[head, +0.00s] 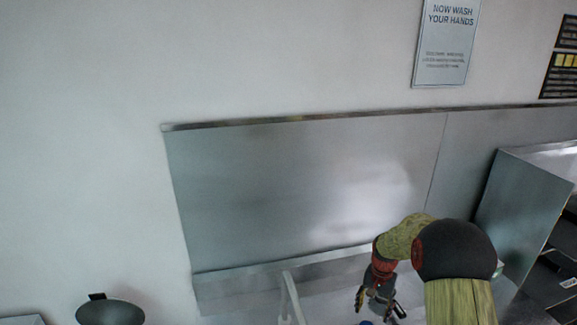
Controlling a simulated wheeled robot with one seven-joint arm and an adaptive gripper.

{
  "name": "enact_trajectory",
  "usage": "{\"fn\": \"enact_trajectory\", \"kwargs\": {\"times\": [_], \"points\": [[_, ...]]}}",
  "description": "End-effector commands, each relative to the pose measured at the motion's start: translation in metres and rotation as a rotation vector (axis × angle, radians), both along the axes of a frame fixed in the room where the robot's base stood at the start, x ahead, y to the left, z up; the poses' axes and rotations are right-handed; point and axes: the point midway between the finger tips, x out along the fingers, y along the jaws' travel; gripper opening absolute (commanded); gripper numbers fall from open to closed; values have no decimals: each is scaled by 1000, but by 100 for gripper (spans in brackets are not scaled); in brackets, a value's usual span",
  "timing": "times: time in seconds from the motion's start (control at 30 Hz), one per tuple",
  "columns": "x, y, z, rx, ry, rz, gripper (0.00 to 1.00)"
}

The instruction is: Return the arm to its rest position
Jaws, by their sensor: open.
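My gripper (377,305) shows at the bottom of the head view, right of centre, hanging from my bent arm. Its jaws are apart, and I see nothing held between them. It is in front of the metal splashback and above a pale metal surface (335,276). A small part of something blue shows below the gripper at the frame's lower edge, too cut off to identify.
A metal splashback (290,190) covers the wall behind the arm. A metal panel (522,225) stands close on the right. A whitish upright bar (291,298) is left of the gripper. A dark round pan-like object (110,312) is at the lower left. A hand-washing sign (446,42) hangs above.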

Motion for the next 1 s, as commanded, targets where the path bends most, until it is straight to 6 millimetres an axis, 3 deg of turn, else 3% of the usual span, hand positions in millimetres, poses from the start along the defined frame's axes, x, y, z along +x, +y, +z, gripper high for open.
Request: {"fn": "enact_trajectory", "kwargs": {"times": [0.07, 0.7, 1.0], "points": [[-28, 6, -9, 14, 51, 53, 60], [-176, 62, 97, 5, -27, 412, 60], [-248, 88, 122, -38, -150, 527, 60]]}}
